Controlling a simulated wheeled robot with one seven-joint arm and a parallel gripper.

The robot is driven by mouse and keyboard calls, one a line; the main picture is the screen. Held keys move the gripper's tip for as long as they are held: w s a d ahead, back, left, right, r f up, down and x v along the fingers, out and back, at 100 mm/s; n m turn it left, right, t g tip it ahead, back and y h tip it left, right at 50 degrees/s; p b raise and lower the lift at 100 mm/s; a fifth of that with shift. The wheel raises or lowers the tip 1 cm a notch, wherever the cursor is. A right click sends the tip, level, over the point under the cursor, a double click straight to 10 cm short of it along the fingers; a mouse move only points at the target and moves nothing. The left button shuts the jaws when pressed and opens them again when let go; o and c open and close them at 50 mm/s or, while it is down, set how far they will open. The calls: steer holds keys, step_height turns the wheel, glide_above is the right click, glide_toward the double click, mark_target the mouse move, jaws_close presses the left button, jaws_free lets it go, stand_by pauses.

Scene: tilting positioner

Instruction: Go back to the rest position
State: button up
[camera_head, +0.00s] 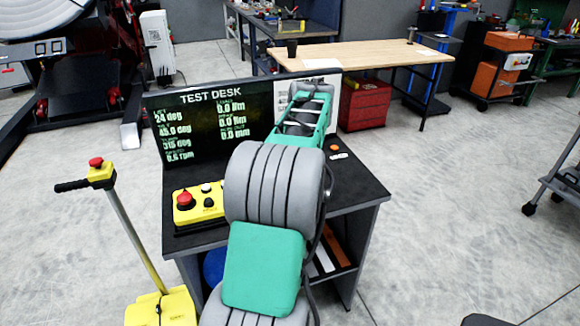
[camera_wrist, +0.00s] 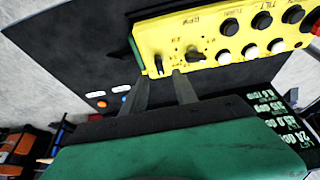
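My gripper (camera_wrist: 162,80) shows in the wrist view as two dark fingers with a clear gap between them and nothing held. Its fingertips point at the end of a yellow control panel (camera_wrist: 220,42) with several knobs and buttons. A small black knob (camera_wrist: 158,65) appears just beyond the tips, in line with the gap; I cannot tell whether they touch. In the head view my green and grey arm reaches over the test desk (camera_head: 362,189) and hides my fingers and part of the yellow panel (camera_head: 180,216).
A dark display (camera_head: 218,122) stands at the back of the desk. An orange button (camera_head: 334,147) is on its right side. A yellow-based post (camera_head: 135,235) stands left of the desk. A wooden table (camera_head: 375,52) and red drawers (camera_head: 365,105) are behind. Open floor lies right.

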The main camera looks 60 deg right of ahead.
steer(key=shift+v, duration=0.9)
steer(key=s+a+f+m, duration=0.1)
steer(key=f, duration=0.2)
steer(key=s+a+f+m+y, duration=0.1)
steer(key=a+f, duration=0.1)
steer(key=f, duration=0.1)
steer(key=s+a+f+m+g, duration=0.1)
steer(key=a+f, duration=0.1)
steer(key=f, duration=0.1)
steer(key=shift+s+f+y, duration=0.2)
steer(key=shift+s+y, duration=0.1)
steer(key=shift+s, duration=0.1)
steer(key=w+a+f+n+g+y, duration=0.1)
steer(key=w+a+f+n, duration=0.15)
steer(key=a, duration=1.25)
steer(key=w+a+f+n+g, duration=0.1)
steer(key=w+a, duration=0.2)
steer(key=a, duration=1.2)
steer(key=w+a+r+n+t, duration=0.1)
steer(key=w+a+r+n, duration=0.1)
steer(key=a, duration=0.4)
steer(key=w+a+r+n+t, duration=0.1)
steer(key=w+a+r+n, duration=0.1)
steer(key=a, duration=0.4)
steer(key=w+a+r+n+t, duration=0.1)
steer(key=w+a+r+n, duration=0.1)
steer(key=a+n, duration=0.2)
steer(key=a, duration=0.3)
steer(key=shift+w+n+y, duration=0.3)
steer(key=shift+n, duration=0.05)
